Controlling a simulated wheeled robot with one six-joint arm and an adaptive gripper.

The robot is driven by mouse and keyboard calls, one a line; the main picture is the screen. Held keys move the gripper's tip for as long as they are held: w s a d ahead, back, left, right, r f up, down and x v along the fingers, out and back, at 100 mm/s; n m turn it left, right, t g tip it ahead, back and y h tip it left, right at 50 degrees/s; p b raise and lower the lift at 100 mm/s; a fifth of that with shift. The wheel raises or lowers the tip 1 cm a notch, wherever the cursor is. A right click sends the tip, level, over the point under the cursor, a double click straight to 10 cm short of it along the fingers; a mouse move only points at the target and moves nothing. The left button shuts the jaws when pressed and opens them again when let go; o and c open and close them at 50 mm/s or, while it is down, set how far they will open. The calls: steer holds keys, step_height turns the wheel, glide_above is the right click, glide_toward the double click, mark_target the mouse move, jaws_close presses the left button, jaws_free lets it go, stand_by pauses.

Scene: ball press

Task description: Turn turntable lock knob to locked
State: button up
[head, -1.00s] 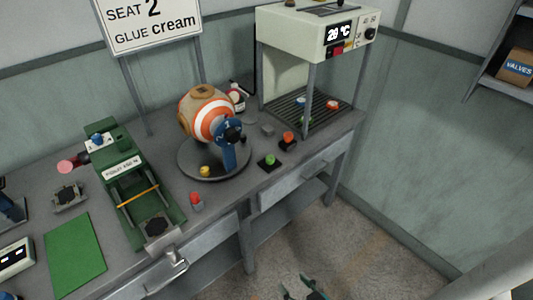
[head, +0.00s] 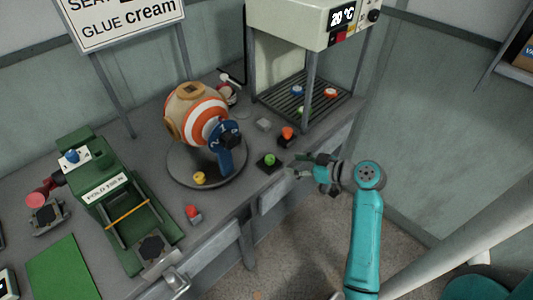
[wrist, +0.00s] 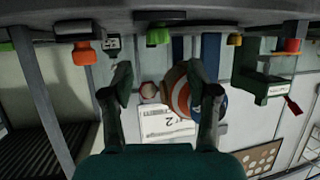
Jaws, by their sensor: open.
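The round dark turntable (head: 180,178) stands on the bench and carries an orange-and-white striped ball (head: 197,113) in a blue numbered bracket (head: 224,158). A small yellow knob (head: 199,178) sits at the turntable's front edge; it also shows in the wrist view (wrist: 234,39). I cannot tell from any marking whether it is the lock knob or how it is set. My gripper (head: 299,165) is open and empty at the bench's front edge, right of the green button (head: 268,160) and apart from the yellow knob. Its two fingers (wrist: 162,100) show spread in the wrist view, which looks upside down.
A red button (head: 192,212) and an orange knob (head: 287,134) stand along the bench front. The green press (head: 112,190) is on the left. The heater cabinet (head: 310,22) is at the back right. Drawers lie under the front edge.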

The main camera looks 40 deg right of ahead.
mark_target(273, 159)
steer(key=x, duration=1)
steer(key=shift+w, duration=0.45)
jaws_close()
